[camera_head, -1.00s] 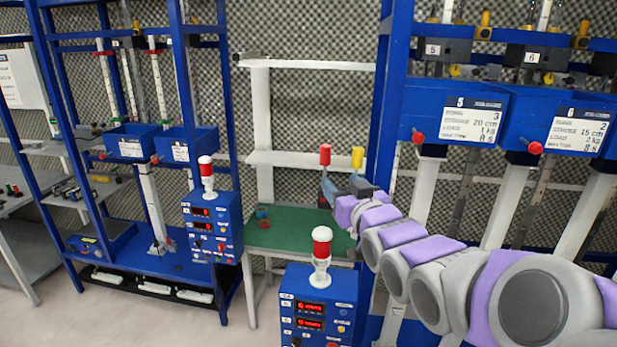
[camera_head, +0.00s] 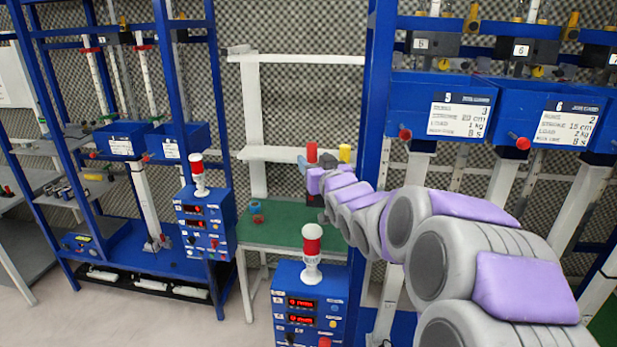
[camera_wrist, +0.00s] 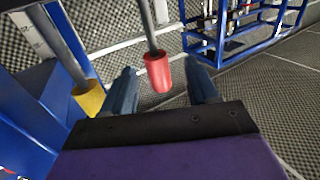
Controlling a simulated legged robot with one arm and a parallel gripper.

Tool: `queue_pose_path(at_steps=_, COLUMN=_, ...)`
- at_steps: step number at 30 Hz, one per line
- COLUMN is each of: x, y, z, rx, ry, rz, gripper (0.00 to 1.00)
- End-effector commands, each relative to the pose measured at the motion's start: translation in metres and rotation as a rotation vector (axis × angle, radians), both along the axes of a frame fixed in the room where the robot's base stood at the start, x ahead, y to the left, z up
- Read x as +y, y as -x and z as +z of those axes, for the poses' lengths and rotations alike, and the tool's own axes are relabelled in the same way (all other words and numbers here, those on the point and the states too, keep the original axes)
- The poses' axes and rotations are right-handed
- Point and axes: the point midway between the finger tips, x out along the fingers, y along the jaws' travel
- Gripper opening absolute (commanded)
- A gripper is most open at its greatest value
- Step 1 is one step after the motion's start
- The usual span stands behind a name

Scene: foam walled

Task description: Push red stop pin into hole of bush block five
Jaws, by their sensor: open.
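The red stop pin has a red cylindrical cap (camera_head: 312,153) in the head view, above the green table. In the wrist view its red cap (camera_wrist: 158,72) is between the fingertips, with gaps on both sides; its grey shaft runs up and away. My gripper (camera_head: 312,172) is open at the red cap; it also shows in the wrist view (camera_wrist: 162,87). Bush block five appears to be the dark block (camera_head: 447,46) with a white label, on the right rack above the blue box marked 5.
A yellow-capped pin (camera_head: 345,153) stands beside the red one, left of the fingers in the wrist view (camera_wrist: 88,97). A blue post (camera_head: 372,110) is close right of it. The green table (camera_head: 275,226) is below. A lamp-topped control box (camera_head: 308,305) stands in front.

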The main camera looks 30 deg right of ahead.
Motion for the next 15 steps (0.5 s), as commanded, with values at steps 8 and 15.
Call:
queue_pose_path(at_steps=8, x=0.011, y=-0.019, z=0.008, rx=0.0, ry=0.013, rz=0.002, gripper=0.59)
queue_pose_path(at_steps=15, x=0.01, y=-0.046, z=0.012, rx=0.0, ry=0.016, rz=0.003, gripper=0.59)
